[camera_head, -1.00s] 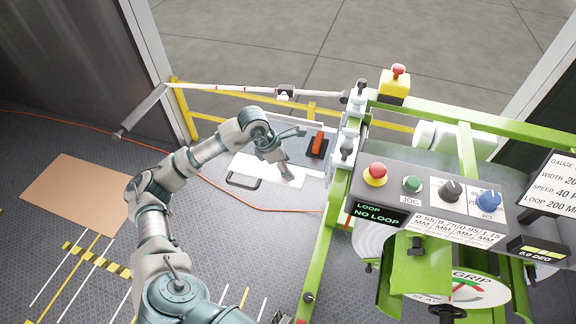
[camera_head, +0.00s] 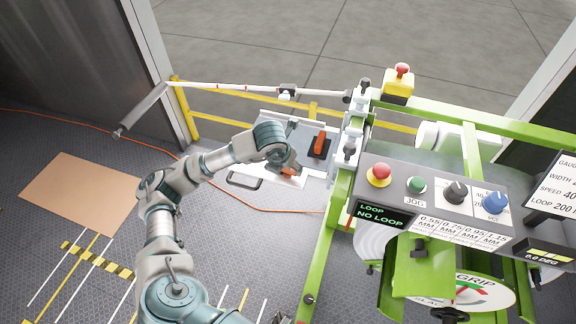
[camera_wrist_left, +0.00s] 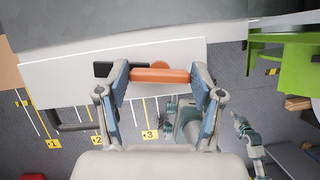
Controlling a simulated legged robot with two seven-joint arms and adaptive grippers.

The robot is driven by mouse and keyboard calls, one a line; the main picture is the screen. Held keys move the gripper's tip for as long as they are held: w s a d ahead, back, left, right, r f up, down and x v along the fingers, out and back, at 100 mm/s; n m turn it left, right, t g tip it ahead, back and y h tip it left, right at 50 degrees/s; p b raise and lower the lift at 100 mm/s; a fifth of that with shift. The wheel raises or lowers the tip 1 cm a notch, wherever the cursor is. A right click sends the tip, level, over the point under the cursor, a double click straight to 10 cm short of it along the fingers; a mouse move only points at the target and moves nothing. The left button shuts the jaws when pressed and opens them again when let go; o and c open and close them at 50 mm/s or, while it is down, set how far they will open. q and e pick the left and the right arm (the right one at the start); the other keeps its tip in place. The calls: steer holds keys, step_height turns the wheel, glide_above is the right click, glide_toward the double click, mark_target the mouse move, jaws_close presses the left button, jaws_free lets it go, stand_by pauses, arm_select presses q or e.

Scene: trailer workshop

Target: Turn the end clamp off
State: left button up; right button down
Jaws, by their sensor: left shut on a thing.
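My left gripper (camera_head: 285,168) is over the white panel (camera_head: 243,178) beside the green machine. In the left wrist view its two blue-padded fingers (camera_wrist_left: 160,88) close on the ends of an orange handle (camera_wrist_left: 160,75), with a black block beside it. Part of this handle shows in the head view (camera_head: 289,171), mostly covered by my gripper. A second red-orange handle (camera_head: 319,142) stands on a black base to its right, clear of my gripper. No label tells which one is the end clamp. My right gripper (camera_wrist_left: 240,122) seems to show small in the wrist view; its jaws are unclear.
The green machine frame (camera_head: 343,205) and control panel (camera_head: 430,195) stand close on the right. A white bar (camera_head: 250,89) and yellow rail (camera_head: 220,120) run behind. An orange cable (camera_head: 120,142) crosses the floor. A brown sheet (camera_head: 75,195) lies at left.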

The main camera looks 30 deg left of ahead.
arm_select(q)
steer(key=shift+s+d+f+n+y, duration=0.1)
steer(key=shift+s+f+n+y, duration=0.15)
steer(key=shift+n, duration=0.45)
steer(key=shift+w, duration=0.1)
steer(key=shift+n, duration=0.3)
steer(key=o, duration=1)
steer(key=shift+o, duration=0.7)
steer(key=shift+r, duration=0.2)
